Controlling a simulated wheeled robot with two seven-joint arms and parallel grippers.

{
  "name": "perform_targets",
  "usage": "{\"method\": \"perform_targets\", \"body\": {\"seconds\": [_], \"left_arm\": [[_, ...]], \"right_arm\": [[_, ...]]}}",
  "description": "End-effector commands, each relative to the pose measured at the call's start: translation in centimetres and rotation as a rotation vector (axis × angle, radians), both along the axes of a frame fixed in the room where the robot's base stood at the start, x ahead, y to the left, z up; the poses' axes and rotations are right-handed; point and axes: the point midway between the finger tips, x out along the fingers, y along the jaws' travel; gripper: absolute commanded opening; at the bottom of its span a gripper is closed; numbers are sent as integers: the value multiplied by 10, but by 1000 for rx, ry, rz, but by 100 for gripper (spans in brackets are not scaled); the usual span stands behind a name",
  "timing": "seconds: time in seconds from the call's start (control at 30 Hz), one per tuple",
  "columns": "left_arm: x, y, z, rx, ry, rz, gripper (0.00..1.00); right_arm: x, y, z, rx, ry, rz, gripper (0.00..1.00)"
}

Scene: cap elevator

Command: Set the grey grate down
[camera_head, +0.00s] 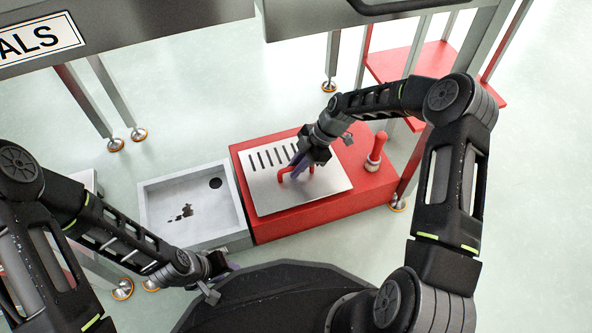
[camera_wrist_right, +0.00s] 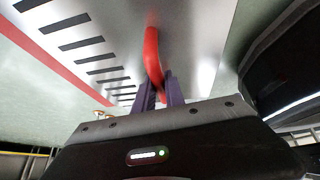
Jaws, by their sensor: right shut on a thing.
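The grey grate (camera_head: 322,188) is a flat metal plate with a row of dark slots and a red handle (camera_head: 284,174). It lies level over the top of the red box (camera_head: 330,221); I cannot tell whether it touches it. My right gripper (camera_head: 297,170) is shut on the handle. In the right wrist view the purple fingers (camera_wrist_right: 160,94) close around the red handle (camera_wrist_right: 152,55), with the slotted grate (camera_wrist_right: 190,40) behind. My left gripper (camera_head: 216,272) hangs near the grey basin's front edge, away from the grate; its fingers are too unclear to read.
A grey open basin (camera_head: 244,200) with a dark hole and stains inside stands left of the red box. A red-knobbed peg (camera_head: 376,152) stands on the box's right side. Metal table legs (camera_head: 97,95) and a red shelf (camera_head: 432,66) stand behind.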

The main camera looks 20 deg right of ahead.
Motion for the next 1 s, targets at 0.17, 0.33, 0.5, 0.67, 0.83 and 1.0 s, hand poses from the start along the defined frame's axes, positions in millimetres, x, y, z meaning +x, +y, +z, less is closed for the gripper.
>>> {"method": "perform_targets", "body": {"seconds": [0.17,0.33,0.5,0.67,0.83,1.0], "left_arm": [[1,0,-2,-1,-1,0,36],[1,0,-2,-1,-1,0,36],[1,0,-2,-1,-1,1,36],[1,0,-2,0,-1,1,36],[0,0,-2,0,-1,1,36],[0,0,1,0,0,0,36]], "right_arm": [[1,0,-5,0,-4,-1,0],[1,0,-5,0,-3,-1,0],[0,0,-6,-1,-2,-1,27],[1,0,-6,-1,-2,-1,36],[1,0,-5,-1,-2,-1,36],[1,-4,1,-1,-2,-2,36]]}}
